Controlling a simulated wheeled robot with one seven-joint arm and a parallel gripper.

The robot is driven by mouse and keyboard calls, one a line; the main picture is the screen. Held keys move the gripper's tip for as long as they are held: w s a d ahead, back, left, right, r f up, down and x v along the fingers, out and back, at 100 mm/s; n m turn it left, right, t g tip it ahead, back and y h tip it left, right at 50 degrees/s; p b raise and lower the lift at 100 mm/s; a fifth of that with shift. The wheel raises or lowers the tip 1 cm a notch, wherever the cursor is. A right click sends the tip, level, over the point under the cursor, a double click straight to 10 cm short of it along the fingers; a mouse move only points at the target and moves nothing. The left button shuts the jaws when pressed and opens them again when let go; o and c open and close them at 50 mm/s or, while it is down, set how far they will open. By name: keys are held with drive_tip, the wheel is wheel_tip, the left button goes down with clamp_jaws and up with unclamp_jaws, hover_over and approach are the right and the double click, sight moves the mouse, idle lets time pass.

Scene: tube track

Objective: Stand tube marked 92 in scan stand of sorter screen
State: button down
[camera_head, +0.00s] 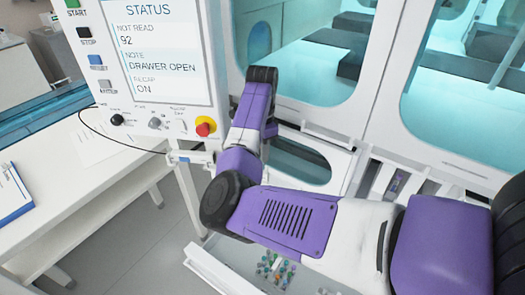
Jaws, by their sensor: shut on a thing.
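The sorter screen (160,50) stands upright at the upper left. It reads STATUS, NOT READ 92, NOTE DRAWER OPEN, and a last line ending in ON. A small white fitting with a bluish part (184,158) sits below the panel, left of my arm, with a black cable running to it. It may be the scan stand; I cannot tell for sure. My purple and white arm crosses the lower right and bends up beside the panel. My gripper does not show; the arm hides that area. I see no tube marked 92.
An open white drawer (215,275) holds several small colour-capped tubes (275,268) below my arm. A red stop knob (205,127) juts from the panel close to my arm. Glazed cabinet doors (300,60) stand behind. A white table (75,180) with a blue-edged clipboard (12,195) is left.

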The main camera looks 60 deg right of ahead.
drive_tip(key=shift+f, duration=0.2)
drive_tip(key=shift+f, duration=0.35)
drive_tip(key=shift+f+b, duration=0.3)
drive_tip(key=shift+f, duration=0.4)
idle(0.5)
drive_tip(key=c, duration=1.3)
unclamp_jaws()
drive_tip(key=shift+o, duration=0.2)
drive_tip(key=shift+r, duration=0.1)
wheel_tip(320, 180, up, 8)
drive_tip(key=shift+f+b, duration=0.15)
drive_tip(key=shift+b, duration=0.6)
